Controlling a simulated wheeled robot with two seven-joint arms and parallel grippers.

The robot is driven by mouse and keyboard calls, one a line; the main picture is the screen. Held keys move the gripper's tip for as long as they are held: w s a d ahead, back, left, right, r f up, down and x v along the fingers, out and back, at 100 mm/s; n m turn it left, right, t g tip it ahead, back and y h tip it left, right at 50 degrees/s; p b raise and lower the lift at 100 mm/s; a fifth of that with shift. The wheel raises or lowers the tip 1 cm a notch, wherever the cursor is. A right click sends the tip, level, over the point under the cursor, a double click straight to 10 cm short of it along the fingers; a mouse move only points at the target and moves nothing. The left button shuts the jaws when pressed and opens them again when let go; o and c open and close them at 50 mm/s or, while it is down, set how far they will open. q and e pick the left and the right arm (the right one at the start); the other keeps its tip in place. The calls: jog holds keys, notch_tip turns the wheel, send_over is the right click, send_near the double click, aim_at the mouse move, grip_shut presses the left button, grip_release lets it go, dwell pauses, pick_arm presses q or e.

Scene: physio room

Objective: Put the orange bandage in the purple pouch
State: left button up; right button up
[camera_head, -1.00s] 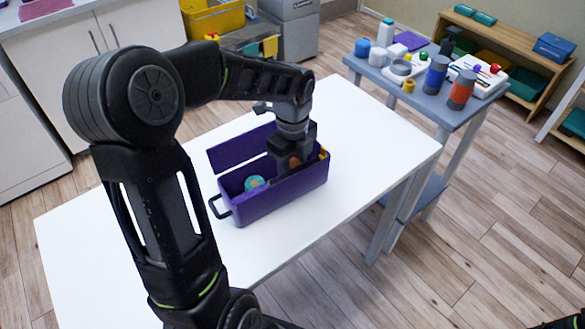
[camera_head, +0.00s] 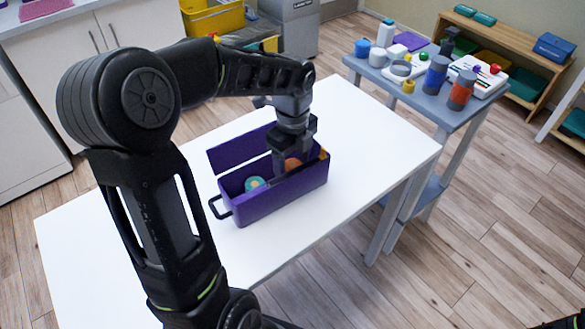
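The purple pouch (camera_head: 282,197) stands open on the white table, its lid panel raised along the back and a dark handle at its left end. The orange bandage (camera_head: 292,164) shows as a small round patch inside the pouch, right beside my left gripper's finger and partly hidden by it. My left gripper (camera_head: 280,167) points down into the pouch, its tips below the front rim. The gap between its fingers is hidden, so I cannot tell its opening or whether it touches the bandage. My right gripper is out of view.
A teal roll with an orange centre (camera_head: 254,184) lies in the pouch's left part. A small yellow-orange item (camera_head: 323,153) is at its right end. The white table (camera_head: 370,130) is otherwise clear. A grey side table (camera_head: 432,104) with bottles and jars stands at right.

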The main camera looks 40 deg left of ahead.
aim_at(293, 165)
pick_arm(q)
notch_tip(293, 165, up, 10)
jog(key=shift+r+p, duration=0.15)
jog(key=shift+p, duration=0.15)
dwell(0.5)
